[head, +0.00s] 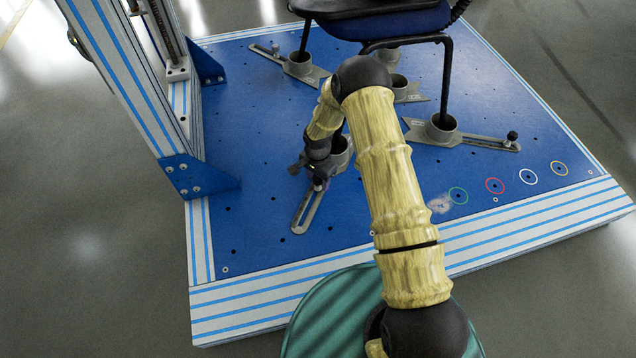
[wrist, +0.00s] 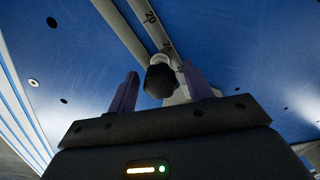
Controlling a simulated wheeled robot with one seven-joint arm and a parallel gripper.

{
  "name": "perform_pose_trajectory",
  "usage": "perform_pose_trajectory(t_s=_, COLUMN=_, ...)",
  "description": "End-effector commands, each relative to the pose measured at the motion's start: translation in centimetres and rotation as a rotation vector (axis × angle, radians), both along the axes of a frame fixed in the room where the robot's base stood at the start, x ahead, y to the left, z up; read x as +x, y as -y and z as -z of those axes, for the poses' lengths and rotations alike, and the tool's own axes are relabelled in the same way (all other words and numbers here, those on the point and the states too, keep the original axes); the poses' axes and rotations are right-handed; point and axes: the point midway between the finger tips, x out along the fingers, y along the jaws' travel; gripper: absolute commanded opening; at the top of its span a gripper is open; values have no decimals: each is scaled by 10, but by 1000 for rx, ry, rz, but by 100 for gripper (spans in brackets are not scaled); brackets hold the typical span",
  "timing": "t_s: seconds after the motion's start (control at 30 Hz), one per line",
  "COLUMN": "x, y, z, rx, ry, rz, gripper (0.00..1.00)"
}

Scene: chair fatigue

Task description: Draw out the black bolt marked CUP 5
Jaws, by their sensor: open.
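A black bolt knob (head: 318,184) stands on the slotted grey clamp arm (head: 305,212) of the nearest cup, at the left front of the blue plate. No CUP 5 marking is readable. My gripper (head: 311,172) is right at this bolt in the head view and partly covers the cup. In the wrist view the round black knob (wrist: 160,80) sits between the two purple fingers of my gripper (wrist: 160,72). The fingers are open, one on each side, with a visible gap to the knob. Whether the knob lies fully within finger depth is unclear.
Other grey cups (head: 299,66) with clamp arms hold the chair legs; another black knob (head: 512,137) is at the right. The chair (head: 400,22) stands above, behind my arm. A blue-striped frame post (head: 130,80) rises at left. Coloured rings (head: 495,186) mark holes along the front.

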Motion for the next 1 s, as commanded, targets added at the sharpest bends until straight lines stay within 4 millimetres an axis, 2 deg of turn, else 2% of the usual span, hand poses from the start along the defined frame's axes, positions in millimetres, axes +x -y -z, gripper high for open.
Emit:
perform_pose_trajectory(t_s=0.1, x=0, y=0, z=0, rx=0, ry=0, rz=0, gripper=49)
perform_pose_trajectory(t_s=0.3, x=0, y=0, z=0, rx=0, ry=0, rz=0, gripper=12)
perform_pose_trajectory(t_s=1.0, x=0, y=0, z=-17, rx=-1, ry=1, rz=0, gripper=12)
